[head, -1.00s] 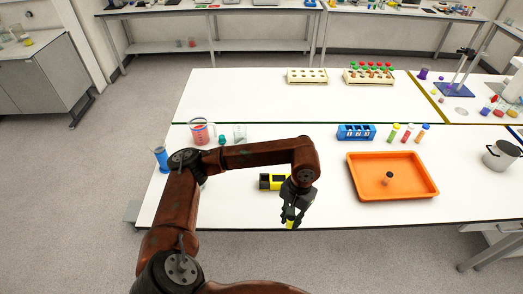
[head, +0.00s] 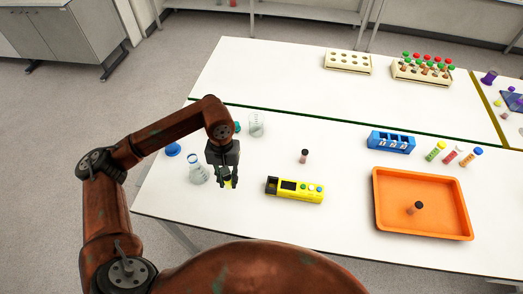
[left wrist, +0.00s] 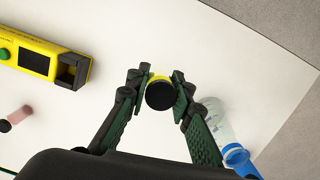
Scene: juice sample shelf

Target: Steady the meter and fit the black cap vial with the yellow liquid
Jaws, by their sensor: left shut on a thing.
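The yellow meter (head: 312,193) lies on the white table, with a dark screen, coloured buttons and a dark open socket at its left end. It also shows at the upper left of the left wrist view (left wrist: 17,50). My left gripper (head: 228,182) is to the left of the meter, apart from it, with its fingers pointing down. In the left wrist view its fingers are shut on the black cap vial with the yellow liquid (left wrist: 160,96); the cap faces the camera, and a bit of yellow shows beside it. My right gripper is not in view.
A pinkish black-capped vial (head: 304,156) stands behind the meter. Another black-capped vial (head: 414,208) is in the orange tray (head: 378,215). A blue rack (head: 391,142) stands behind the tray. Glassware (head: 198,173) stands close left of my left gripper.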

